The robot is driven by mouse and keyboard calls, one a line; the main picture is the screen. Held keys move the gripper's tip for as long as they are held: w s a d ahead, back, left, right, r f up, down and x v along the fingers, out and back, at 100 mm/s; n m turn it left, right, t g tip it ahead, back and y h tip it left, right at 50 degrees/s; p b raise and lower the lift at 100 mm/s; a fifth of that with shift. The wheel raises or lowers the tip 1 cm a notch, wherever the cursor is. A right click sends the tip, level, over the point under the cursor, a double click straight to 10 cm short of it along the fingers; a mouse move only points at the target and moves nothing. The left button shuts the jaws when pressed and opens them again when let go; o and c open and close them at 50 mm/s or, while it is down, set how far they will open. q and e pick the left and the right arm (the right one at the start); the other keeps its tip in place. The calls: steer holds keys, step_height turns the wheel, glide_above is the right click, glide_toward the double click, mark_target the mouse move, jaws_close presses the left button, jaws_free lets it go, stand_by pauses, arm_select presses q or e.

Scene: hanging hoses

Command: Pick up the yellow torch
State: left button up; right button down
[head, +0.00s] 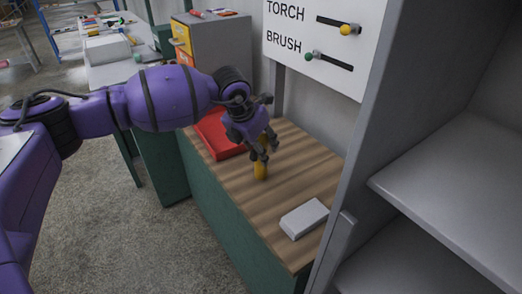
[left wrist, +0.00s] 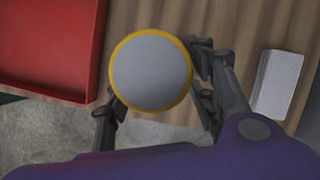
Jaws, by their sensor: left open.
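The yellow torch (head: 261,170) stands upright on the wooden bench top in the head view. In the left wrist view the torch (left wrist: 151,71) shows end-on, as a grey disc with a yellow rim. My left gripper (head: 262,152) is open, with its fingers down around the upper part of the torch. In the left wrist view one finger of the left gripper (left wrist: 158,107) is on each side of the torch. Whether the fingers touch it is not clear. The head view hides part of the torch behind the gripper. My right gripper is not in view.
A red tray (head: 212,135) lies on the bench left of the torch. A white box (head: 304,218) lies near the bench's right end. A grey shelf unit (head: 440,150) stands at the right. A board with TORCH and BRUSH labels (head: 320,40) hangs behind. Bare wood (head: 290,180) lies between torch and box.

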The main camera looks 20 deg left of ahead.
arm_select(q)
steer(key=x, duration=0.2)
steer(key=shift+w+f, duration=0.2)
steer(key=shift+f, duration=0.1)
steer(key=c, duration=1.2)
